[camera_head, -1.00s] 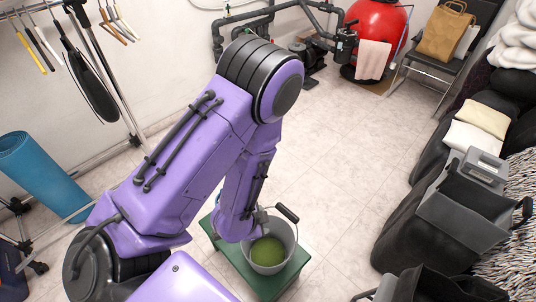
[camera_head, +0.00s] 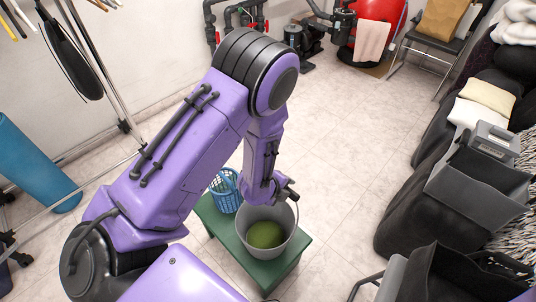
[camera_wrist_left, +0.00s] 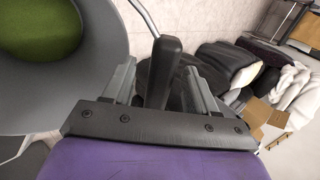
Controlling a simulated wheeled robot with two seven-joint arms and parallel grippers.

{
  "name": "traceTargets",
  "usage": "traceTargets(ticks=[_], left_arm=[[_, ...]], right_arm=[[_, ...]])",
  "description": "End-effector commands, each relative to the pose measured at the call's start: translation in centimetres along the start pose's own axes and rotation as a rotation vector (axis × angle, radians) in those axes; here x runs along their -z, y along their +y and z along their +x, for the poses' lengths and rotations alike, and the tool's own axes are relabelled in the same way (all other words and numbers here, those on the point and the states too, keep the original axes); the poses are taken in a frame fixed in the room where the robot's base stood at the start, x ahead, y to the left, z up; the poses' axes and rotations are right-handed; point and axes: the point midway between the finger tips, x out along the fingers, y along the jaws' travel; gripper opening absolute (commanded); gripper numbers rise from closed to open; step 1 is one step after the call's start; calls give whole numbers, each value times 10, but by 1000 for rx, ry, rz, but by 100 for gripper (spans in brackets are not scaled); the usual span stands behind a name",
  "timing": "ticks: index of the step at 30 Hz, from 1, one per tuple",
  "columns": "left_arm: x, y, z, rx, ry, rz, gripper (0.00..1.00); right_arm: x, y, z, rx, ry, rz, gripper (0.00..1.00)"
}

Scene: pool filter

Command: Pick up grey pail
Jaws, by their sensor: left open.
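The grey pail (camera_head: 286,224) stands upright on a green bench (camera_head: 287,266), with something green (camera_head: 263,235) inside it. My left gripper (camera_head: 286,191) is over the pail's far rim, close to its handle. In the left wrist view, the open fingers (camera_wrist_left: 160,84) stand either side of the pail's dark handle grip (camera_wrist_left: 166,60), with visible gaps. The pail's wall (camera_wrist_left: 104,50) fills the left of that view. Part of the handle is hidden by the gripper in the head view. My right gripper is not in view.
A blue basket (camera_head: 225,193) stands on the bench left of the pail, partly behind my arm. A dark grey bin (camera_head: 478,196) and black seats line the right side. A clothes rack (camera_head: 92,70) stands at left. Tiled floor beyond the bench is clear.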

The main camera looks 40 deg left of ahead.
Motion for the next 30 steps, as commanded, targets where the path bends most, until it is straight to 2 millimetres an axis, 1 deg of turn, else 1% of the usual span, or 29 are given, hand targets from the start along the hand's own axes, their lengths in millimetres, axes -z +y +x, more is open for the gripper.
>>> traceTargets(ticks=[1,6,7,8,9,11,12,20,23,26,30], left_arm=[[0,0,3,0,0,0,57],[0,0,3,0,0,0,57],[0,0,3,0,0,0,54],[0,0,2,0,0,-1,44],[0,0,2,0,0,-1,31],[0,0,2,0,-1,-1,12],[0,0,2,0,-1,-1,0],[0,-1,2,1,-1,-1,0],[0,-5,-3,3,-1,-1,0],[0,-15,-15,4,-2,0,0],[0,-35,-40,6,-2,1,0]], right_arm=[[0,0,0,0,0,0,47],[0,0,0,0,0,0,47],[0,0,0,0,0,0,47],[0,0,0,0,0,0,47],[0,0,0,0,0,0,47],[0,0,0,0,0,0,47],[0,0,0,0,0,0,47],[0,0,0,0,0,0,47],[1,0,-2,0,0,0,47],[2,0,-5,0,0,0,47],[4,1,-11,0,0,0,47]])
